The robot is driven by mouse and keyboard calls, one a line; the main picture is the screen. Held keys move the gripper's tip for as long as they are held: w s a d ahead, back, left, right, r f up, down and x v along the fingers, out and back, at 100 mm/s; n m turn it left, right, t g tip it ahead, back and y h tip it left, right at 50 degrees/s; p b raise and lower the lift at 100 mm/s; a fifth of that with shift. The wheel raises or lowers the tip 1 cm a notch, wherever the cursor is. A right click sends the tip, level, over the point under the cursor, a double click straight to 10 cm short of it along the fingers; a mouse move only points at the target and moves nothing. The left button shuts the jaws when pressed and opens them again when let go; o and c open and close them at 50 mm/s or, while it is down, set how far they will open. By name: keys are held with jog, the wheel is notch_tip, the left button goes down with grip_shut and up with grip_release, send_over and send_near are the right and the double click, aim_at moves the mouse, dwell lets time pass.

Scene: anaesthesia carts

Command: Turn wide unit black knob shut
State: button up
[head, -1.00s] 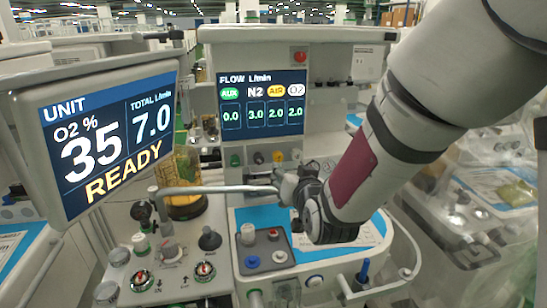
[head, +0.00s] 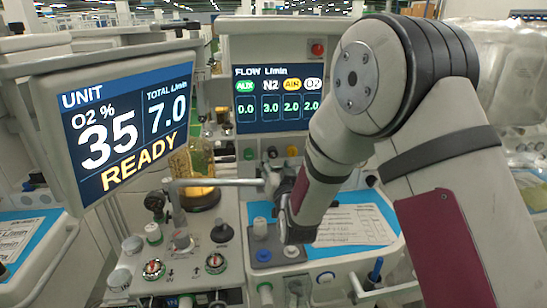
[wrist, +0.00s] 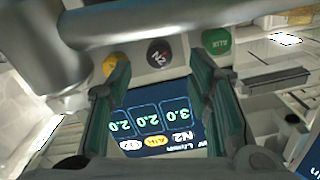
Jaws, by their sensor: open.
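The black knob (head: 272,152), marked N2, is on the front of the flow unit, below its screen. A green knob (head: 249,153) is to its left and a yellow knob (head: 291,151) to its right. In the wrist view, which is upside down, the black knob (wrist: 158,52) lies between my fingertips in the picture, with the green knob (wrist: 217,41) at right and the yellow knob (wrist: 109,65) at left. My gripper (wrist: 160,66) is open and empty. In the head view my gripper (head: 273,180) is just below the knob row, partly hidden by my wrist.
A grey horizontal bar (head: 215,183) crosses below the knobs and shows large and close in the wrist view (wrist: 150,22). The flow screen (head: 272,98) is above the knobs. A tilted monitor (head: 125,120) reading READY stands at left. A blue-topped worktop (head: 385,205) lies below.

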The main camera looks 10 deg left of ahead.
aim_at(273, 155)
jog(key=shift+x, duration=2.65)
grip_shut()
